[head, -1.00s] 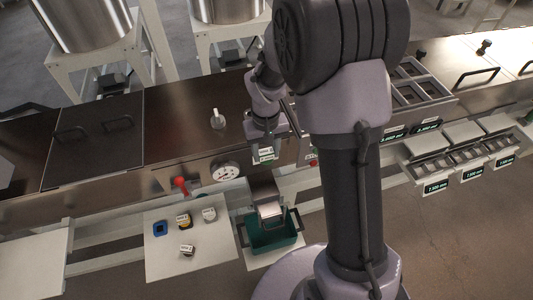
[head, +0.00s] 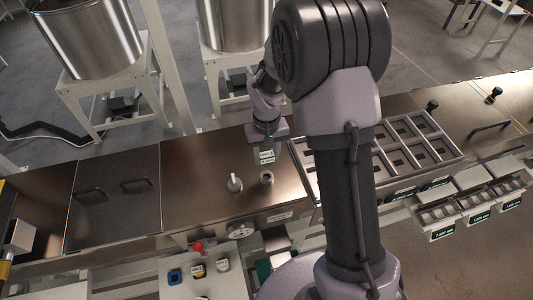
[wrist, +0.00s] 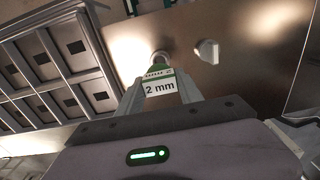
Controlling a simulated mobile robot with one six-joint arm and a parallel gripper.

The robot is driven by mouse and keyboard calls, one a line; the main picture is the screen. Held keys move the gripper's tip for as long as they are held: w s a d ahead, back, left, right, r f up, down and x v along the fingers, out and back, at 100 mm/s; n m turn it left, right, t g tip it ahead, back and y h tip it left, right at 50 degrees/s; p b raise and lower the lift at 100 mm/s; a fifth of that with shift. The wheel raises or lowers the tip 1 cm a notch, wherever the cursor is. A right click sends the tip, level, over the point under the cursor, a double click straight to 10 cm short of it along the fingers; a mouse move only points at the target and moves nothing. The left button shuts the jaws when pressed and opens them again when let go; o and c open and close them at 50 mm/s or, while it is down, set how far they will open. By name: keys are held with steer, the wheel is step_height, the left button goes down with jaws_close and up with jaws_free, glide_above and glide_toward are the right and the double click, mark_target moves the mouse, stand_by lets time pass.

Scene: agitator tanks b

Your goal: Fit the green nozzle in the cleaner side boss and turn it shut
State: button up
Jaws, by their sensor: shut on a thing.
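My gripper (head: 267,149) is shut on the green nozzle (head: 267,161), which has white labels. In the wrist view the nozzle (wrist: 156,69) sits between the two fingers, with a "2 mm" label facing me. A short round metal boss (head: 267,178) stands on the steel top, just in front of the nozzle in the head view. In the wrist view the boss (wrist: 161,56) is partly hidden behind the nozzle. The nozzle appears above the steel top and apart from the boss; its exact height is hard to tell.
A white lever knob (head: 234,183) stands left of the boss. A compartment rack (head: 312,160) lies to the right. A round gauge (head: 240,230) and a red knob (head: 198,247) are at the front, with several labelled parts below.

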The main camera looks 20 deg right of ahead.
mark_target(267, 165)
steer(key=shift+w+f, duration=0.15)
steer(key=shift+f, duration=0.2)
steer(key=shift+f+b, duration=0.35)
steer(key=shift+b, duration=0.2)
steer(key=f+b, duration=0.3)
steer(key=f, duration=0.1)
steer(key=shift+s+f+b, duration=0.15)
steer(key=shift+s+b, duration=0.05)
steer(key=shift+b, duration=0.2)
steer(key=shift+f+b, duration=0.2)
steer(key=shift+b, duration=0.15)
steer(key=shift+f+b, duration=1)
steer(key=shift+f, duration=0.15)
steer(key=o, duration=1.4)
steer(key=shift+o, duration=0.2)
